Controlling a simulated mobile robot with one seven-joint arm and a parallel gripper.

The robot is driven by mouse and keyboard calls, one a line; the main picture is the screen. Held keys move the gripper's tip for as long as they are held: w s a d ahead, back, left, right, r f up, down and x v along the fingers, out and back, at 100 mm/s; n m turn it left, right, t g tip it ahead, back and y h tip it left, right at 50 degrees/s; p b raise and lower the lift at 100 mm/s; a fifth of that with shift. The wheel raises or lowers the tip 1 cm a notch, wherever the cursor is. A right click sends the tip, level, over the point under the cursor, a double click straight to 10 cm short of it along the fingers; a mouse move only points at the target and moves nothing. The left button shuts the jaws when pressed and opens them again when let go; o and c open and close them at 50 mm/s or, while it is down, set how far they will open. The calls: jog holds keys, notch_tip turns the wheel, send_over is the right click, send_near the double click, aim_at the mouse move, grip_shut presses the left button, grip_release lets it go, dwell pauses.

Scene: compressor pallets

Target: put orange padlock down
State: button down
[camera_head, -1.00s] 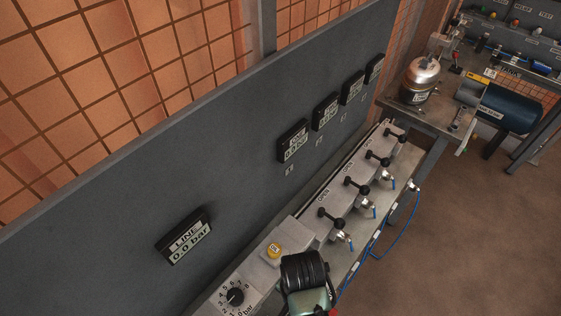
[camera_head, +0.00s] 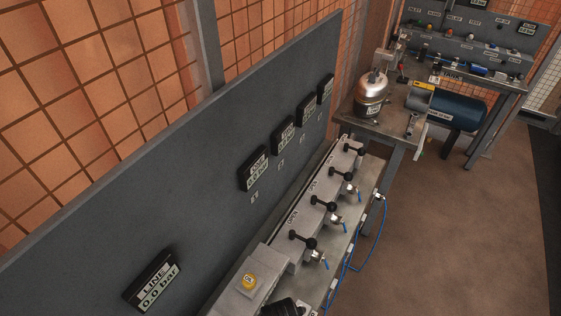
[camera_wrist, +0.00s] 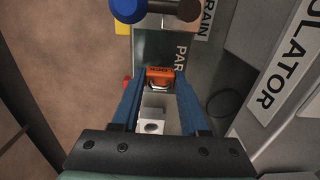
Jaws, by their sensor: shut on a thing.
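The orange padlock (camera_wrist: 160,72) is held between the two blue fingers of my gripper (camera_wrist: 159,82) in the wrist view. Its body is at the fingertips, and a metal shackle loop shows on its near side. Just beyond it is a dark green-grey surface (camera_wrist: 152,48) with a partly covered label reading "PAR". I cannot tell whether the padlock touches that surface.
In the wrist view, a blue knob (camera_wrist: 128,10) is above the fingers, a pale block with a hole (camera_wrist: 152,122) between them, and a panel marked "ULATOR" (camera_wrist: 280,75) at right. The head view shows a bench with black-handled valves (camera_head: 325,204), a blue hose (camera_head: 375,240), and a metal tank (camera_head: 371,92).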

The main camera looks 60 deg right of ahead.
jog(key=shift+f, duration=0.1)
jog(key=c, duration=0.9)
grip_release()
jog(key=shift+f, duration=0.1)
jog(key=o, duration=0.5)
notch_tip(320, 180, up, 12)
jog(key=shift+r, duration=0.25)
